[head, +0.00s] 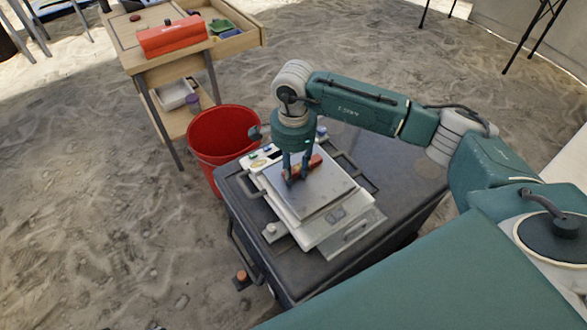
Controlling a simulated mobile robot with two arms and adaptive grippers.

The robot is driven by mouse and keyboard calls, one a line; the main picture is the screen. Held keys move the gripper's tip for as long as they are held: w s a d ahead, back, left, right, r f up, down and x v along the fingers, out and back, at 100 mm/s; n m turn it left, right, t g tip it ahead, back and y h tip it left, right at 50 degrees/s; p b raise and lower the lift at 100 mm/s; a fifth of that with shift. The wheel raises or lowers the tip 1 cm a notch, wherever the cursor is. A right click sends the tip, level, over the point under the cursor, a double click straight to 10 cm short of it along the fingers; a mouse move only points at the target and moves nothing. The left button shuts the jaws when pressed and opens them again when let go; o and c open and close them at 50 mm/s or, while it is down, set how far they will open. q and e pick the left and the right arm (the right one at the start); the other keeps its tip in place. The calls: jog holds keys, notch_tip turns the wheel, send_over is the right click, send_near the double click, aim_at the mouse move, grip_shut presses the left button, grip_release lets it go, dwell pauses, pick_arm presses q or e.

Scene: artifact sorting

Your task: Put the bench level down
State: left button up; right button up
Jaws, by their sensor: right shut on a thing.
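My right gripper (296,178) comes down from above, fingers pointing at the metal plate of a white bench device (318,205). It is shut on a small orange-red bar (315,162), which I take to be the bench level. The bar sticks out to the right of the fingers, and its middle is hidden by them. It is at or just above the plate; I cannot tell whether it touches. My left gripper is not in view.
The device stands on a dark case (400,180) with side handles. A red bucket (215,140) stands on the sand at its left. The case's top is clear at right.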

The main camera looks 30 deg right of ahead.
aim_at(293, 172)
jog(key=o, duration=1.1)
jog(key=shift+f, duration=0.15)
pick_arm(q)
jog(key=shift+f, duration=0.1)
pick_arm(e)
jog(key=shift+r+p, duration=0.3)
jog(key=shift+r, duration=0.05)
notch_tip(293, 172, up, 2)
jog(key=shift+r, duration=0.15)
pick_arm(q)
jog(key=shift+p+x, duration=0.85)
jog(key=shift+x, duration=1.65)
pick_arm(e)
jog(key=shift+r, duration=4.75)
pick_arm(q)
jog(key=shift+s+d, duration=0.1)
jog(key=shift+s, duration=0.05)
